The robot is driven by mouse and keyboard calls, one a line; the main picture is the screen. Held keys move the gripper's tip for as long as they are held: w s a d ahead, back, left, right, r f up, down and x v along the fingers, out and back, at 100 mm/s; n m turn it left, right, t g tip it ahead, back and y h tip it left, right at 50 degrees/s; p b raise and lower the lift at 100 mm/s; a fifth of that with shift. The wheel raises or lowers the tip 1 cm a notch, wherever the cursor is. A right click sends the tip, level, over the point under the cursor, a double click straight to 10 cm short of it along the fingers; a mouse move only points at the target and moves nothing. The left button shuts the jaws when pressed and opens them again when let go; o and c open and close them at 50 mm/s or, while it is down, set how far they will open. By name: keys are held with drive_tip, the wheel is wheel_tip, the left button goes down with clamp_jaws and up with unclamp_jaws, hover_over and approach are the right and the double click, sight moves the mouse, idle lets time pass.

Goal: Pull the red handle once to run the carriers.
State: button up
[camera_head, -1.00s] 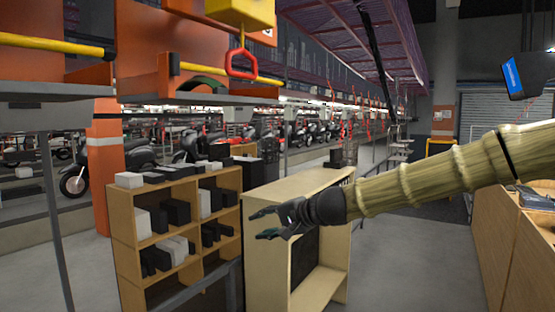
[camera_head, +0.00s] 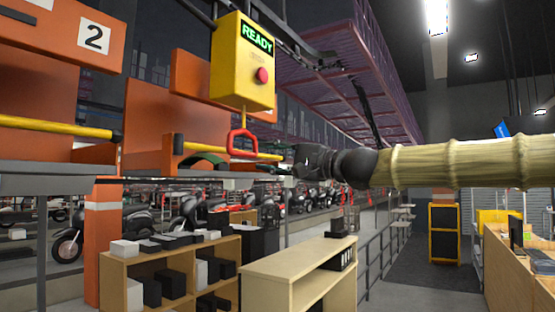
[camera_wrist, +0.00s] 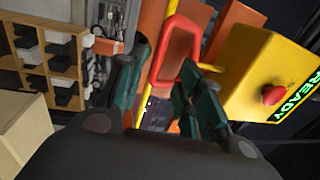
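The red handle (camera_head: 243,143) is a loop hanging below a yellow control box (camera_head: 243,62) with a green READY sign and a red button (camera_head: 262,75). In the wrist view the red handle (camera_wrist: 178,52) shows ahead of the fingertips, and the yellow box (camera_wrist: 262,75) is at the right. My gripper (camera_wrist: 160,95) is open, with nothing between its fingers. The orange carriers (camera_head: 152,125) with yellow bars hang behind and left.
A wooden shelf with black and white boxes (camera_head: 150,275) stands below the carriers. A pale wooden cabinet (camera_head: 290,275) stands beside it. A wooden counter (camera_head: 515,265) is at the right. The floor between cabinet and counter is mostly clear.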

sight(246, 155)
drive_tip(key=x, duration=0.8)
drive_tip(key=shift+w+a, duration=0.15)
drive_tip(key=shift+a, duration=0.05)
drive_tip(key=shift+c, duration=0.4)
clamp_jaws()
